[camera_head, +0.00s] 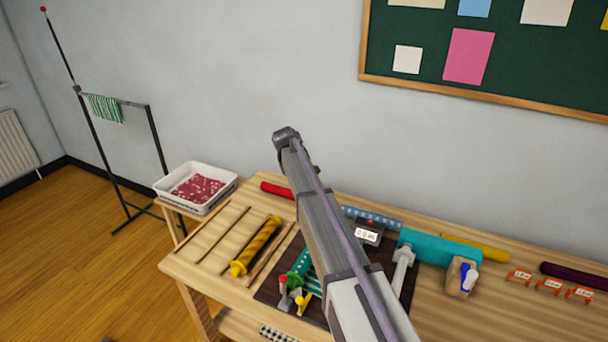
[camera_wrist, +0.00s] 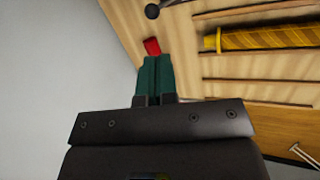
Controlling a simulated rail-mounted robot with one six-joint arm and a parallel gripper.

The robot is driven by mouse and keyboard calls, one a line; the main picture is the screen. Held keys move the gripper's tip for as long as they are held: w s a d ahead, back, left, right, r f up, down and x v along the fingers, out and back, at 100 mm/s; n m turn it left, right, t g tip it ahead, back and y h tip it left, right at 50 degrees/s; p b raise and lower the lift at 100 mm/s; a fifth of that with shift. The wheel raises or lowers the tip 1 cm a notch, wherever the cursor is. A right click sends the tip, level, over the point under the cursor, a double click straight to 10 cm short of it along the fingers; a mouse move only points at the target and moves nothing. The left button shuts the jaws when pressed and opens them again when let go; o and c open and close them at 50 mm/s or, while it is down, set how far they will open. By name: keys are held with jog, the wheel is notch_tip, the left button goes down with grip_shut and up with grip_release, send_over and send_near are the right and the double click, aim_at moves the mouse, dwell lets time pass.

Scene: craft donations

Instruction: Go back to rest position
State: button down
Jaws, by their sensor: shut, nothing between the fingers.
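My gripper (camera_wrist: 156,78) shows in the wrist view with its two dark green fingers side by side and touching. Nothing is held between them. Beyond the fingertips, the end of a red roll (camera_wrist: 152,47) shows near the edge of the wooden table. The same red roll (camera_head: 277,189) lies at the back of the table in the head view. My arm rises across the middle of the head view and hides part of the table. I cannot make out my gripper in that view.
A yellow patterned roll (camera_head: 256,246) lies between thin wooden strips. A white tray (camera_head: 196,205) with red contents stands left. A teal roll (camera_head: 440,247), a wooden block (camera_head: 461,276) and orange-labelled pieces (camera_head: 519,275) are right. A metal stand (camera_head: 155,135) holds striped cloth.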

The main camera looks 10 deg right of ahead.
jog(key=shift+v, duration=0.8)
jog(key=shift+w+d, duration=0.1)
jog(key=shift+w, duration=0.05)
jog(key=s+a+f+m+y+b, duration=0.1)
jog(key=s+m, duration=0.1)
jog(key=s, duration=1.1)
jog(key=s+a+f+m+g+y+b, duration=0.1)
jog(key=s+a+f+m, duration=0.1)
jog(key=s, duration=1.2)
jog(key=s+a+f+m+g+y+b, duration=0.1)
jog(key=s+m, duration=0.3)
jog(key=s, duration=1)
jog(key=shift+s+a+f+y, duration=0.15)
jog(key=shift+a+f+y, duration=0.25)
jog(key=shift+a, duration=0.1)
